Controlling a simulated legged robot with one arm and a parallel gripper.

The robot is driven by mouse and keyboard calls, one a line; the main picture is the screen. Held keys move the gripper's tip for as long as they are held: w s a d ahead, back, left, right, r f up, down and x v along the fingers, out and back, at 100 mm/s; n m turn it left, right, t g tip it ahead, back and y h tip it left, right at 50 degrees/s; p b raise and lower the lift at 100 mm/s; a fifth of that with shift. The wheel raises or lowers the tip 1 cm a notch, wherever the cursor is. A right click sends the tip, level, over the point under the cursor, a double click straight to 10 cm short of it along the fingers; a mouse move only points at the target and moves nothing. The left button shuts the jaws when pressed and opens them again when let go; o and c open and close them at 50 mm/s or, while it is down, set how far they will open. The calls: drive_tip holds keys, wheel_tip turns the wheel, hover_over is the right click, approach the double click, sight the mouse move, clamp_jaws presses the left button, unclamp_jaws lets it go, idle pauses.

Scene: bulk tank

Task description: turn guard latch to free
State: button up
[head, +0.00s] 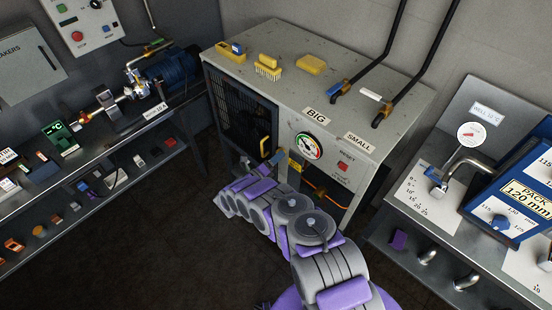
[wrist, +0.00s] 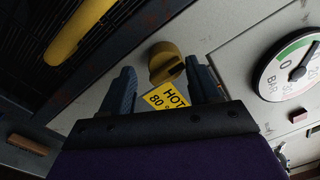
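A dark-yellow round knob with a dark slot, which looks like the guard latch (wrist: 165,62), sits on the grey cabinet front in the wrist view. My gripper (wrist: 160,68) is open, with one blue-grey finger on each side of the knob in the picture. The fingers look apart from it; the remaining depth is hard to tell. The black mesh guard (wrist: 40,28) with a yellow bar handle (wrist: 80,30) is to the left. In the head view my gripper (head: 276,158) is at the cabinet front, right of the guard (head: 243,115), and I cannot make out the knob there.
A yellow HOT 80 label (wrist: 167,96) lies just below the knob. A pressure gauge (wrist: 291,66) is to the right, also in the head view (head: 308,146). Brushes (head: 268,67) and a yellow block (head: 311,64) lie on the cabinet top. Benches stand on both sides.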

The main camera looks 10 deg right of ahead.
drive_tip(key=shift+o, duration=0.2)
drive_tip(key=shift+r, duration=0.2)
drive_tip(key=b+v, duration=0.1)
drive_tip(key=v, duration=1.6)
drive_tip(key=shift+a, duration=0.15)
drive_tip(key=shift+f, duration=0.1)
